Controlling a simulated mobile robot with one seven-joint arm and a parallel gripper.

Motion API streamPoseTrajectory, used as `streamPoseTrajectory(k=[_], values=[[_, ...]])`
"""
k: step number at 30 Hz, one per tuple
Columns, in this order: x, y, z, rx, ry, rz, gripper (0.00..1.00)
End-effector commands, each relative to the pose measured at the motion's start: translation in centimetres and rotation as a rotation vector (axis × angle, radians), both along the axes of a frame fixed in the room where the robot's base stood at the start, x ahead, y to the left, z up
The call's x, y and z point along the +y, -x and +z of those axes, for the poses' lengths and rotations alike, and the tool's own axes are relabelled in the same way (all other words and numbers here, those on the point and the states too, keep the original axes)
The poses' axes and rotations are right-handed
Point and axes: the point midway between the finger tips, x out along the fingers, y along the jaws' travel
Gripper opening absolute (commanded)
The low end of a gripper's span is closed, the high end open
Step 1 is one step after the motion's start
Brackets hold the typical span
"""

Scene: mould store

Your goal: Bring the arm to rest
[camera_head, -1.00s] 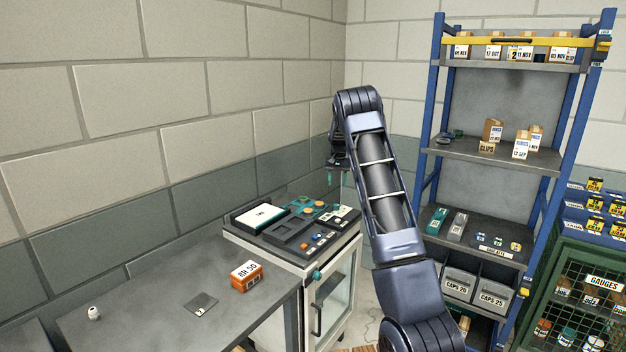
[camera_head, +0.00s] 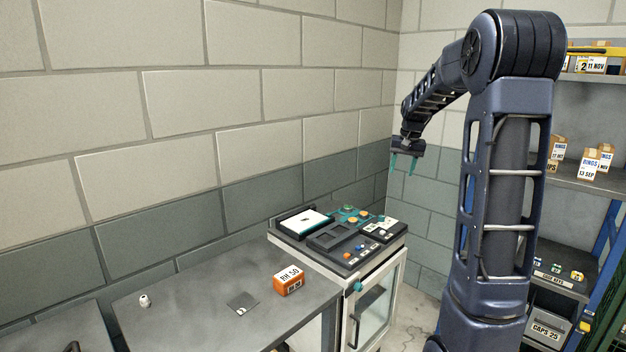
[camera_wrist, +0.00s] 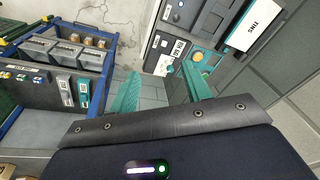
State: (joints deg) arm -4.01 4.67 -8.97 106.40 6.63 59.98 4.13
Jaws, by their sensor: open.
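My gripper (camera_head: 403,163) hangs from my raised arm, fingers pointing down, in front of the back wall in the head view. Its two teal fingers stand apart with nothing between them. It is above and slightly beyond the machine with the dark control panel (camera_head: 327,237) on a white cabinet. In the wrist view my gripper (camera_wrist: 160,90) shows both teal fingers spread, with grey wall or floor beyond. My upper arm stands upright at the right and hides part of the shelving.
A grey table (camera_head: 190,309) carries an orange box marked RH 50 (camera_head: 287,281), a small metal plate (camera_head: 242,303) and a small white object (camera_head: 144,300). A blue rack (camera_wrist: 100,57) with bins and boxes stands nearby. Block walls close off the left and back.

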Motion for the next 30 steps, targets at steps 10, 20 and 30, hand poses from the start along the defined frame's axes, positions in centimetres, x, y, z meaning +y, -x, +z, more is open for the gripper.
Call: streamPoseTrajectory(k=[10, 20, 30], values=[[0.9, 10.4, 2.9, -0.067, 0.009, 0.05, 0.48], [1.8, 20.0, 3.2, -0.13, 0.035, 0.1, 0.48], [2.6, 29.4, 1.2, -0.192, 0.081, 0.15, 0.48]])
